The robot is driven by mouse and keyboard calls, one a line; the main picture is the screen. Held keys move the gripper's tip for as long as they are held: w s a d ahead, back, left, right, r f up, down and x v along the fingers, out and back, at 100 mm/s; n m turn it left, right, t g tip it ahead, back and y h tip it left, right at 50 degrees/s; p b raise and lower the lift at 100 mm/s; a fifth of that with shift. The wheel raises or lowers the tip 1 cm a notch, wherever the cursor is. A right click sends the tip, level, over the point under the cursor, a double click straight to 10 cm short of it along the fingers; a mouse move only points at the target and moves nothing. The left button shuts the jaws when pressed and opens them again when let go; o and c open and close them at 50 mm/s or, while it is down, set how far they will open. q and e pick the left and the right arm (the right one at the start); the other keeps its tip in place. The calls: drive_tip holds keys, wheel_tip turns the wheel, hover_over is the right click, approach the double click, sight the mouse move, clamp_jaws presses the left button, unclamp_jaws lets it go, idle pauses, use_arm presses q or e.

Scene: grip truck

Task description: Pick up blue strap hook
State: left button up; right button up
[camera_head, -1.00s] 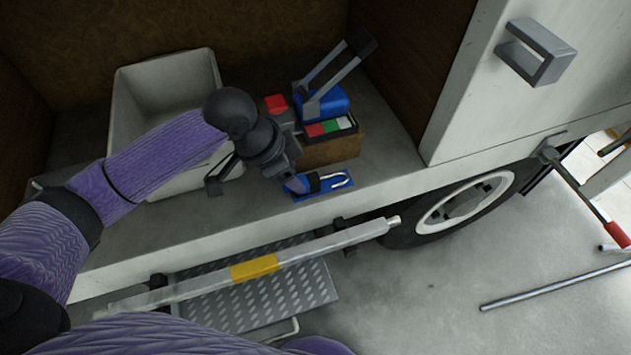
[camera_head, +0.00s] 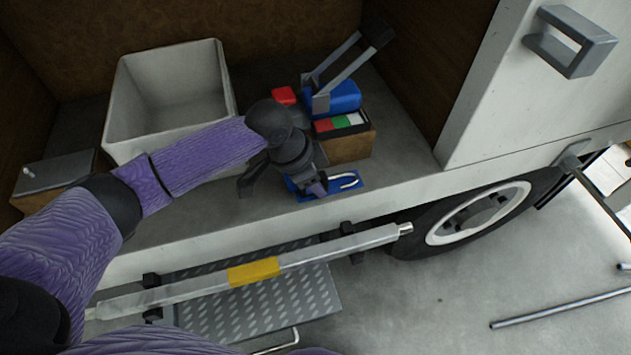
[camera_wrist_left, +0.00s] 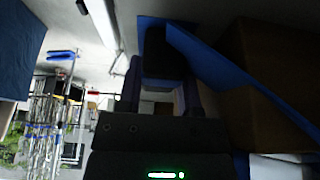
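The blue strap hook (camera_head: 348,183) lies on the truck bed close to its front edge, a flat blue strap with a black part and a pale metal hook at its right end. My left gripper (camera_head: 318,188) points down over its left part and hides some of it. In the left wrist view the fingers (camera_wrist_left: 165,95) stand apart on both sides of a dark piece, with the blue strap (camera_wrist_left: 215,65) running past it. Whether they press on that piece is not clear. My right gripper is out of view.
A grey bin (camera_head: 165,140) stands to the left on the bed. A brown box (camera_head: 348,147) with coloured blocks and a blue handled tool (camera_head: 345,95) stand just behind the hook. A pale bar with a yellow band (camera_head: 253,271) crosses below the bed edge.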

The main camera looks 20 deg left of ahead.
use_arm(q)
clamp_jaws()
drive_tip(key=shift+r, duration=0.15)
